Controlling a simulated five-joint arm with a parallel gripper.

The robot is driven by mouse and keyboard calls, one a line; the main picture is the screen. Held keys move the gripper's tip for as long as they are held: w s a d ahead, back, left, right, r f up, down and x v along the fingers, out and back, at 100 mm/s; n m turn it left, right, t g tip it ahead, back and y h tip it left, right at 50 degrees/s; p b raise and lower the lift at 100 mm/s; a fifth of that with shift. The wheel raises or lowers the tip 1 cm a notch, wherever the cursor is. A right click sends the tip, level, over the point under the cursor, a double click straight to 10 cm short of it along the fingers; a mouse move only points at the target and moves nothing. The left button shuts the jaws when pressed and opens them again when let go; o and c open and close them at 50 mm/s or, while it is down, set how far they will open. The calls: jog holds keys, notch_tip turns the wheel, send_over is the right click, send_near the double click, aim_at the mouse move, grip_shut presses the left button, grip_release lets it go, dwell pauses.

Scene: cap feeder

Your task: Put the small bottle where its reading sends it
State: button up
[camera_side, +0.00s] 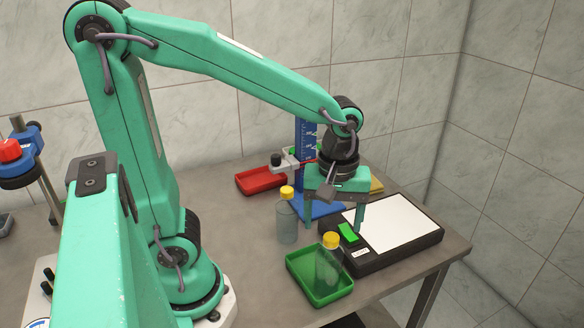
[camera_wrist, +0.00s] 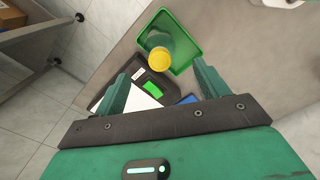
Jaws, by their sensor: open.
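A small clear bottle with a yellow cap (camera_side: 328,268) stands in the green tray (camera_side: 299,281). In the wrist view the same bottle's cap (camera_wrist: 159,61) shows from above in the green tray (camera_wrist: 197,22). A second clear bottle with a yellow cap (camera_side: 287,222) stands on the bench, left of the gripper. My gripper (camera_side: 335,225) is open and empty, above and behind the bottle in the tray. In the wrist view its fingers (camera_wrist: 163,88) are wide apart. A black scale (camera_side: 405,246) has a bare white plate and a lit green display (camera_side: 348,232); its digits are unreadable.
A red tray (camera_side: 258,181) lies at the back. A blue stand with a scale marking (camera_side: 307,135) rises behind my gripper, with a small clamp-like device (camera_side: 285,160) beside it. A yellow item (camera_side: 376,186) is partly hidden behind the gripper.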

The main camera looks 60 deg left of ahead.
jog(key=shift+r, duration=1.95)
jog(key=s+a+r+m+t, duration=0.2)
jog(key=s+a+m+t, duration=0.3)
jog(key=m, duration=0.6)
jog(key=shift+s+a+r+m+t, duration=0.3)
jog(key=shift+r+m, duration=0.1)
